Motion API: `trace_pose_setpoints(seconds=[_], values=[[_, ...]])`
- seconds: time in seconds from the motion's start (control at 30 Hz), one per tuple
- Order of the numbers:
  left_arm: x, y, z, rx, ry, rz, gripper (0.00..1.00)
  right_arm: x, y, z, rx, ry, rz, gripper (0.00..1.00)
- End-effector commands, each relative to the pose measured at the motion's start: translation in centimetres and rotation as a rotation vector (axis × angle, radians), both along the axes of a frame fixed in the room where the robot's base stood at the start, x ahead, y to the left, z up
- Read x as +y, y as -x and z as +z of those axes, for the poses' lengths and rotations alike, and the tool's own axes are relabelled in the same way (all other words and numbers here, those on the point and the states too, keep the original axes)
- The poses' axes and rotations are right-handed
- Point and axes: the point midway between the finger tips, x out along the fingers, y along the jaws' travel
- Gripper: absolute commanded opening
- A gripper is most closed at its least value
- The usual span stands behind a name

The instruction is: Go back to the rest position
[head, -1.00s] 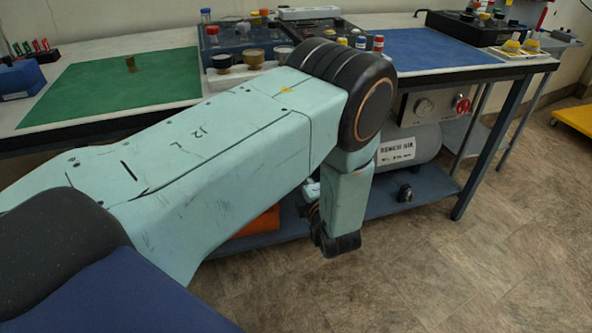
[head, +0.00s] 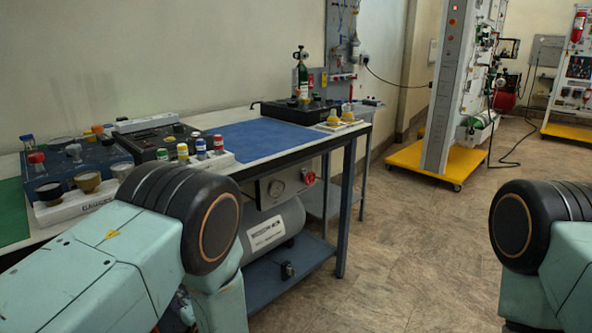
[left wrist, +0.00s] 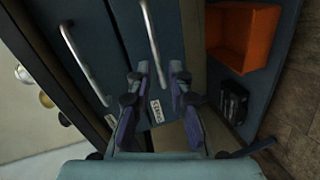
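My left arm (head: 110,265) reaches in from the lower left in the head view, its elbow in front of the workbench (head: 345,190) and its forearm hanging down past the lower edge. The left gripper (left wrist: 158,74) shows in the left wrist view. My right arm (head: 545,240) shows at the right edge of the head view. Its gripper is out of the picture.
The bench carries a blue mat (head: 262,136), a gauge tray (head: 75,200) and a small green cylinder (head: 301,75). A grey tank (head: 272,232) sits on the lower shelf. An orange bin (left wrist: 240,35) is near the left gripper. A panel stand (head: 445,90) has a yellow base. Floor between the arms is clear.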

Motion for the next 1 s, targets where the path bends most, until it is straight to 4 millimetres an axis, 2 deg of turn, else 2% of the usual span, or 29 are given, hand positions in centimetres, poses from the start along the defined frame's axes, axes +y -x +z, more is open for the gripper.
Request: trace_pose_setpoints(seconds=[0.13,0.27,0.37,0.47,0.5,0.6,0.7,0.8,0.9,1.0], values=[[-1.6,1.2,-3.2,0.352,-0.160,-0.235,0.19,0.0,0.0,0.0,0.000,0.000,0.000,0.61],[-2.5,4.7,-6.7,0.700,-0.312,-0.501,0.19,0.0,0.0,0.3,0.000,0.000,0.000,0.61],[-3.2,9.0,-9.2,0.962,-0.420,-0.743,0.19,0.0,0.0,0.7,0.000,0.000,0.000,0.61],[-3.9,15.0,-11.2,1.207,-0.510,-1.032,0.19,0.0,0.0,1.2,0.000,0.000,0.000,0.61],[-4.3,17.6,-11.6,1.285,-0.534,-1.149,0.19,0.0,0.0,1.4,0.000,0.000,0.000,0.61],[-5.2,24.0,-11.9,1.429,-0.566,-1.429,0.19,0.0,0.0,2.0,0.000,0.000,0.000,0.61],[-6.1,29.6,-11.2,1.502,-0.550,-1.654,0.19,0.0,0.0,2.5,0.000,0.000,0.000,0.61],[-6.8,33.7,-10.0,1.526,-0.495,-1.788,0.19,0.0,0.0,3.0,0.000,0.000,0.000,0.61],[-7.0,36.2,-8.9,1.533,-0.429,-1.828,0.19,0.0,0.0,3.4,0.000,0.000,0.000,0.61],[-6.9,36.4,-8.6,1.533,-0.403,-1.811,0.19,0.0,0.0,3.8,0.000,0.000,0.000,0.61]])
